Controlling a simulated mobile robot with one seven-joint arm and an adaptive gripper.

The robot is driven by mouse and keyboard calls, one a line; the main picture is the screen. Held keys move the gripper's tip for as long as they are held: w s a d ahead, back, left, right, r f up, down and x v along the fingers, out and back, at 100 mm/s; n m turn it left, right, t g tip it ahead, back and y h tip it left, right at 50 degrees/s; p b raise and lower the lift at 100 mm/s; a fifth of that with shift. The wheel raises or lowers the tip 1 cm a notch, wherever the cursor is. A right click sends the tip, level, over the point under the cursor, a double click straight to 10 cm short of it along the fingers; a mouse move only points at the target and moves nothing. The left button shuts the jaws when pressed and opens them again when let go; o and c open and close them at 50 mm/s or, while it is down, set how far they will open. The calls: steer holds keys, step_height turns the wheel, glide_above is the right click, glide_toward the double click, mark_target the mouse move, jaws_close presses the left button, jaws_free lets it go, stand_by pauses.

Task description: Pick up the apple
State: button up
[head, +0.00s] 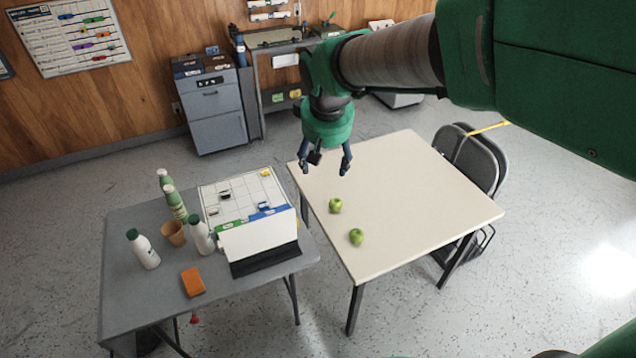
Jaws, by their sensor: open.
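Two green apples lie on the cream table (425,190) near its left edge. One apple (336,206) is farther back, and the other apple (357,237) is nearer the front left edge. My gripper (326,172) points down with its fingers spread open and nothing between them. In the picture it shows just above the farther apple, at the table's back left corner. Its exact height over the table is hard to tell. Both apples are in full view and apart from the gripper.
A grey table (125,255) on the left holds white bottles (143,250), green bottles, a brown cup (174,233), an orange block (193,282) and a white box-like organizer (258,238). Folded chairs (478,160) stand at the cream table's right. Most of the cream tabletop is clear.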

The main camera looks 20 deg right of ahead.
steer(key=w+d+f, duration=0.3)
steer(key=w+f, duration=0.2)
steer(key=w, duration=0.3)
steer(key=n+g+h, duration=0.1)
steer(key=n+g, duration=0.1)
steer(key=g, duration=0.1)
glide_above(335, 201)
steer(key=a, duration=0.3)
steer(key=a+x, duration=0.3)
steer(key=x, duration=1.2)
steer(key=s+a+f+x, duration=0.1)
steer(key=a+x, duration=0.2)
steer(key=x, duration=1.2)
steer(key=shift+s+a+f, duration=0.3)
steer(key=shift+s+a, duration=0.05)
steer(key=shift+s, duration=0.2)
steer(key=shift+f, duration=0.15)
steer(key=x, duration=0.8)
steer(key=shift+d+f+b, duration=0.15)
steer(key=shift+b, duration=0.15)
